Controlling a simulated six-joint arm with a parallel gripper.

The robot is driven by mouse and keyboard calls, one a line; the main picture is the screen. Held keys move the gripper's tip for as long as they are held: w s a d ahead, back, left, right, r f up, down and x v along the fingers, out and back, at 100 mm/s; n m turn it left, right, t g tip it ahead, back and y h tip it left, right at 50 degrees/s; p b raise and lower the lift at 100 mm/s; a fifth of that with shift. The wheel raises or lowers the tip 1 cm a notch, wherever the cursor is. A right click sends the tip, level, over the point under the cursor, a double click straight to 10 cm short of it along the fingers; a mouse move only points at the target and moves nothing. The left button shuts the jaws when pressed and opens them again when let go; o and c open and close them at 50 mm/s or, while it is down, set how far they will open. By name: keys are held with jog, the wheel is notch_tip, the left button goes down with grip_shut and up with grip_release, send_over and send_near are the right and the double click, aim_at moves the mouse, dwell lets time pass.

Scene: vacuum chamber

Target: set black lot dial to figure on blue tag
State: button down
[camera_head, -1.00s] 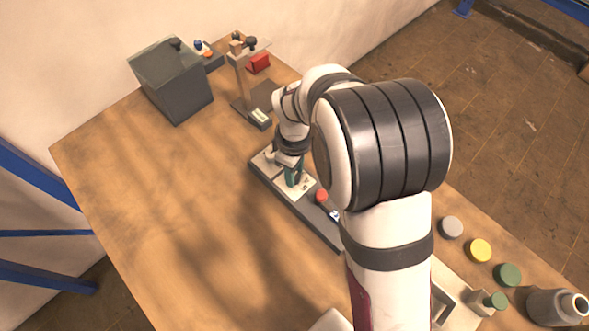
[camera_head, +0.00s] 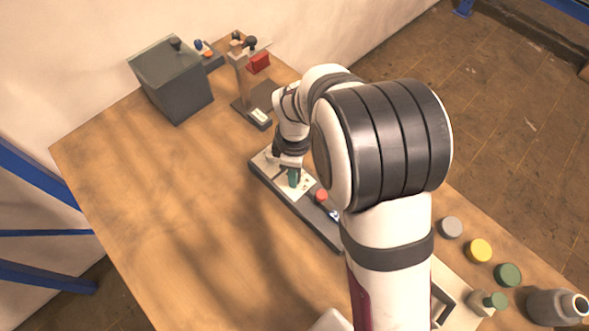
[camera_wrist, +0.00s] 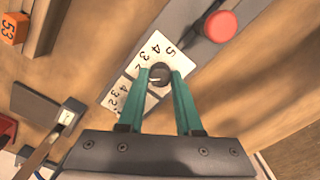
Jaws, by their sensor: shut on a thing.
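My gripper (camera_wrist: 161,78) is shut on the black dial (camera_wrist: 159,70), one teal finger on each side. The dial stands on a white plate (camera_wrist: 179,43) with figures along its edge, 5, 4 and 3 among them. A pale mark shows on the dial's left side in the wrist view; the figure it points at is unclear. A second figured plate (camera_wrist: 110,97) lies beside it, partly hidden by a finger. In the head view the teal fingers (camera_head: 294,178) reach down to the panel. A small blue-and-white tag (camera_head: 335,215) lies on the panel, its figure unreadable.
A red button (camera_head: 321,196) is on the dark panel (camera_head: 315,224), close to the dial; the wrist view also shows it (camera_wrist: 220,26). A grey box (camera_head: 172,85) and a stand (camera_head: 241,88) are farther back. The table's left side is clear.

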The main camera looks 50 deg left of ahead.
jog(key=c, duration=0.6)
grip_release()
notch_tip(320, 180, up, 16)
jog(key=shift+f, duration=0.1)
